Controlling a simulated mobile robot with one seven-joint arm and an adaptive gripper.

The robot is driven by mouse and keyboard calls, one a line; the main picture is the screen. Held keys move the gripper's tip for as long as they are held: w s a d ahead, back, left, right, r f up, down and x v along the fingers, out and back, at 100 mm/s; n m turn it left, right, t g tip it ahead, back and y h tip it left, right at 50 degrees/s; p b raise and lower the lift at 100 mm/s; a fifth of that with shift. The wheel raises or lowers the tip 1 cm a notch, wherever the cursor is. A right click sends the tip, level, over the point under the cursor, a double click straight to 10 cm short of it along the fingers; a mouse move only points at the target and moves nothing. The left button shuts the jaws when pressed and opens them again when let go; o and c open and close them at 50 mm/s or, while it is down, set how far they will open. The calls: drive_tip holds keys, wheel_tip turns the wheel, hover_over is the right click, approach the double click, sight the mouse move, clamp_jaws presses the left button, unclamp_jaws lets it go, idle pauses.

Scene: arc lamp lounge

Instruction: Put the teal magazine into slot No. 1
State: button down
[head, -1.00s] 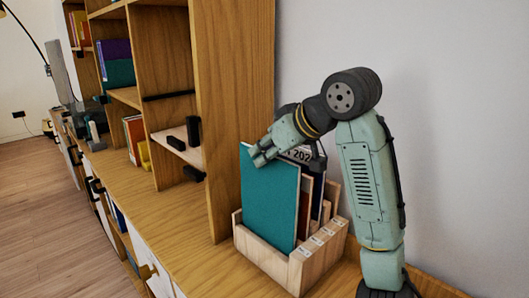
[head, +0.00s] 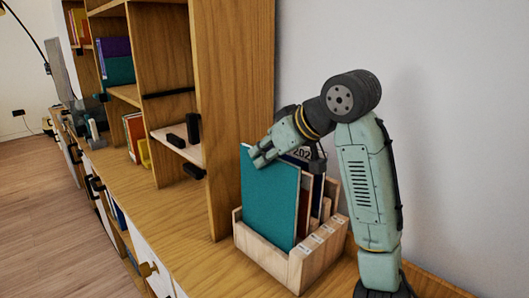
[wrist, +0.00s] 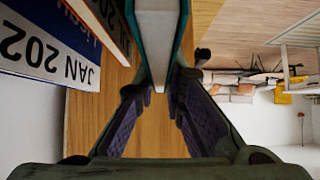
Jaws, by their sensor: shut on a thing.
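The teal magazine (head: 268,200) stands nearly upright in the near, left-hand slot of the wooden magazine holder (head: 268,252). Its lower edge is hidden behind the holder's front wall, so I cannot tell if it touches the bottom. My gripper (head: 259,158) is shut on its upper edge. In the wrist view the magazine (wrist: 157,45) runs between the two fingers (wrist: 158,95). Small labels (head: 315,238) mark the slots along the holder's end; their numbers are too small to read.
A magazine printed "JAN 202" (wrist: 45,45) stands in the holder behind the teal one. The holder sits on a wooden cabinet top (head: 195,250), beside a tall shelf panel (head: 235,110) and before a white wall (head: 430,80). Some cabinet top is clear at left.

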sight(285, 167)
wheel_tip(285, 167, down, 6)
drive_tip(key=b, duration=0.4)
drive_tip(key=shift+f, duration=0.25)
idle(1.6)
drive_tip(key=shift+s+f+b, duration=0.15)
drive_tip(key=shift+f+b, duration=0.15)
drive_tip(key=shift+f, duration=0.1)
drive_tip(key=c, duration=1.6)
unclamp_jaws()
drive_tip(key=shift+f, duration=0.15)
drive_tip(key=shift+a+r+v, duration=0.15)
drive_tip(key=shift+r+v, duration=0.05)
drive_tip(key=shift+v, duration=1.35)
drive_tip(key=shift+a+r+v, duration=0.15)
drive_tip(key=shift+a+v, duration=0.05)
drive_tip(key=shift+v, duration=1.4)
drive_tip(key=shift+a+r+v, duration=0.15)
drive_tip(key=shift+r+v, duration=0.05)
drive_tip(key=shift+v, duration=1.35)
